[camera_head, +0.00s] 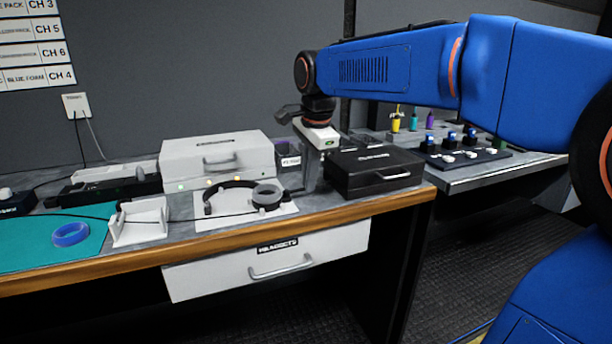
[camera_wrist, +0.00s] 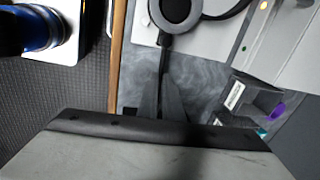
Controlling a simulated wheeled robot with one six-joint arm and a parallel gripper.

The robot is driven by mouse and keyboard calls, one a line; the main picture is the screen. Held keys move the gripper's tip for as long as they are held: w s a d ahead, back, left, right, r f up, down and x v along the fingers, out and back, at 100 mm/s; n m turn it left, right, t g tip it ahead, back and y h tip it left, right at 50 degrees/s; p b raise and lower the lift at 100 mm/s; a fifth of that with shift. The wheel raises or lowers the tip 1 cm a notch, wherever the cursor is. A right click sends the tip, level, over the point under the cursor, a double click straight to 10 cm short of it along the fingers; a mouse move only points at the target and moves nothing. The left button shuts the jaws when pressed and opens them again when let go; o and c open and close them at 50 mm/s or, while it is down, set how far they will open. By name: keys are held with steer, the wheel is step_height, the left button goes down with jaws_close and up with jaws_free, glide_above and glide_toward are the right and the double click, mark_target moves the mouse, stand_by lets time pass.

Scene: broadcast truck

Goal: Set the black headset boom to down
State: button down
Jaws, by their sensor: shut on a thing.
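The black headset (camera_head: 228,187) lies on a white sheet (camera_head: 222,220) on the bench, with its grey ear cup (camera_head: 267,190) facing up. In the wrist view the ear cup (camera_wrist: 178,12) is at the top, and the thin black boom (camera_wrist: 164,58) runs from it down to my gripper (camera_wrist: 161,100). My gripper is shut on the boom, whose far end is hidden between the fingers. In the head view my gripper (camera_head: 309,182) points down just right of the ear cup, low over the bench.
A black case (camera_head: 372,180) stands close right of my gripper; a white case (camera_head: 215,157) stands behind the headset. A white stand (camera_head: 140,225) and a blue ring (camera_head: 70,235) on a teal mat (camera_head: 30,255) are at left. A white drawer front (camera_head: 270,270) is below the bench edge.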

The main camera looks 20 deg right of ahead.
steer(key=s+m, duration=0.1)
steer(key=m, duration=0.2)
steer(key=shift+s+a+m+h, duration=0.15)
steer(key=shift+s+m+h, duration=0.15)
steer(key=shift+s+h, duration=0.1)
steer(key=shift+s+a+m+h, duration=0.15)
steer(key=shift+s+m, duration=0.2)
steer(key=shift+m, duration=0.45)
steer(key=shift+s+a+m+h, duration=0.15)
steer(key=shift+s+m, duration=0.2)
steer(key=shift+m, duration=0.45)
steer(key=c, duration=1.9)
jaws_free()
steer(key=v, duration=1.7)
steer(key=shift+r, duration=0.25)
